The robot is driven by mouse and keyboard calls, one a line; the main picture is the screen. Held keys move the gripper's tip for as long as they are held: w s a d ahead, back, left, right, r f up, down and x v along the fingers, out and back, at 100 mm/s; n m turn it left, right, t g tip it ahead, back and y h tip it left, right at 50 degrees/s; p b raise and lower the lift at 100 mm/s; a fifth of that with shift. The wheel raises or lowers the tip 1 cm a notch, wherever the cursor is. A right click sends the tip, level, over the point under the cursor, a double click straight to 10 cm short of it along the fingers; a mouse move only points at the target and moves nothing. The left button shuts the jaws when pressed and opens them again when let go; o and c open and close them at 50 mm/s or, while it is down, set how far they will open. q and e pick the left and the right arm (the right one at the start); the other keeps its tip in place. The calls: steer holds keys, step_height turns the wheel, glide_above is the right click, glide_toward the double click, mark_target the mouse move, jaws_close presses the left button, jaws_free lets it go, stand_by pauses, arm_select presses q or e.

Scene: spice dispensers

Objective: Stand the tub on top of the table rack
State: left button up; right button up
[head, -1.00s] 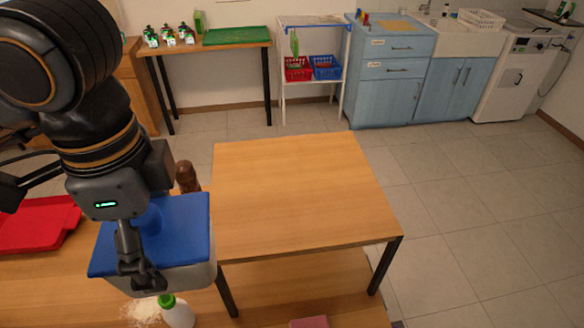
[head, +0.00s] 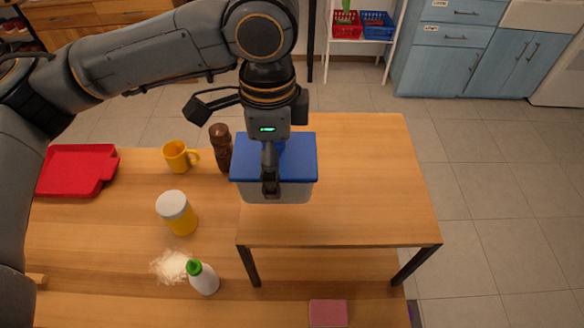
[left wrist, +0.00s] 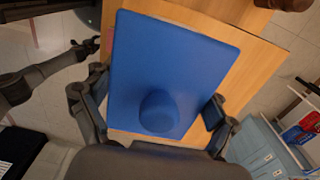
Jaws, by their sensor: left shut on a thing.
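The tub (head: 278,192) is a pale box with a blue lid and a round knob; the lid fills the middle of the left wrist view (left wrist: 175,65). My left gripper (head: 270,185) is shut on it, with a finger at either side of the lid in the left wrist view (left wrist: 158,108). The tub is upright over the left part of the table rack (head: 370,185), a wooden top on dark legs. I cannot tell if its base touches the top. A dark arm with a small claw (left wrist: 85,48), apparently my right gripper, shows at the left wrist view's left; its opening is unclear.
A brown pepper mill (head: 221,147) stands close left of the tub. A yellow mug (head: 178,156), a jar (head: 177,212), a green-capped bottle (head: 203,279) and a red tray (head: 75,170) are farther left. The rack's right part is clear. A pink block (head: 328,313) lies in front.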

arm_select(q)
steer(key=f, duration=0.1)
steer(key=w+d+f, duration=0.2)
steer(key=shift+p, duration=0.3)
steer(key=f+p, duration=0.1)
steer(key=f, duration=0.2)
steer(key=shift+w+d+p, duration=0.1)
steer(key=shift+d+p, duration=0.1)
steer(key=shift+p, duration=0.15)
steer(key=shift+f, duration=0.45)
arm_select(e)
steer(key=r, duration=0.1)
steer(key=w, duration=0.1)
steer(key=r, duration=0.1)
steer(key=shift+w+d+r, duration=0.2)
steer(key=shift+d+r, duration=0.05)
steer(key=shift+r, duration=0.05)
arm_select(q)
steer(key=o, duration=1.7)
steer(key=shift+c, duration=0.2)
arm_select(e)
steer(key=shift+s, duration=0.1)
